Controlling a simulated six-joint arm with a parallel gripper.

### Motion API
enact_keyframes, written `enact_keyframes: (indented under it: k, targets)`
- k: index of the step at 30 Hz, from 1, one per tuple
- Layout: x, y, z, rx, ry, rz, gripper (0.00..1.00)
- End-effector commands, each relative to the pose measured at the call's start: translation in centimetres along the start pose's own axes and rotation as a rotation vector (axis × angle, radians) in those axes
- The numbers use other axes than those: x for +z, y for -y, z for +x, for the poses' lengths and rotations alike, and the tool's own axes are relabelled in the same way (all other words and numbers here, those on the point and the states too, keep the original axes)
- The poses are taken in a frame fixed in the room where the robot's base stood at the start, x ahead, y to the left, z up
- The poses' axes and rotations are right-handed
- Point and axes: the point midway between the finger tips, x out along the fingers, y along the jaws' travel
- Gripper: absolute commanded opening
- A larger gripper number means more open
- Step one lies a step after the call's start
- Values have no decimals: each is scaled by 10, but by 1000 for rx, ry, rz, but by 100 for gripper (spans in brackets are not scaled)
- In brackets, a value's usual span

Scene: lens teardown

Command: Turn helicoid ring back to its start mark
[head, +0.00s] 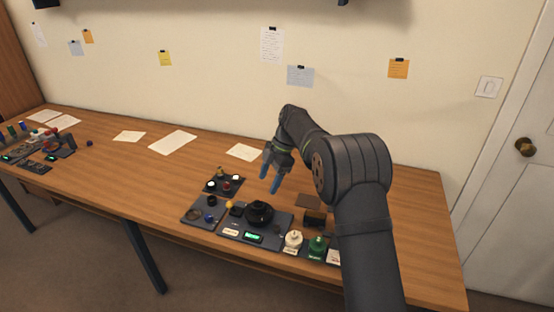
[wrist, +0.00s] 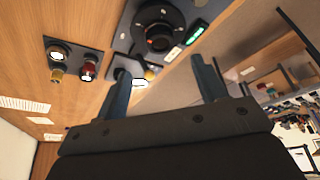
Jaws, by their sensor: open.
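The black round lens unit (head: 259,212), which appears to carry the helicoid ring, sits on a dark base plate (head: 232,229) near the table's front edge. In the wrist view the lens (wrist: 172,16) shows as concentric dark rings with a small reddish spot near its centre. I cannot make out a start mark. My gripper (head: 269,180) has blue fingers and is open and empty, above the table and apart from the lens. In the wrist view its fingers (wrist: 160,70) stand wide apart with nothing between them.
A green-lit display (head: 253,237) is on the plate in front of the lens.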

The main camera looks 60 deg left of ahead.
Motion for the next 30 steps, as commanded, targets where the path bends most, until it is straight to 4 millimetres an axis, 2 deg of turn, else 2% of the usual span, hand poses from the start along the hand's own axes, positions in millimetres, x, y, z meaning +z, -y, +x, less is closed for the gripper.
enact_keyframes:
  k: [1, 6, 12, 17, 30]
  targets:
    - [0, -1, -14, 4, 1, 0, 65]
    - [1, -1, -50, 4, 1, 0, 65]
    - [0, 0, -73, 2, 0, 0, 65]
    - [0, 0, -79, 0, 0, 0, 65]
    - [0, 0, -79, 0, 0, 0, 65]
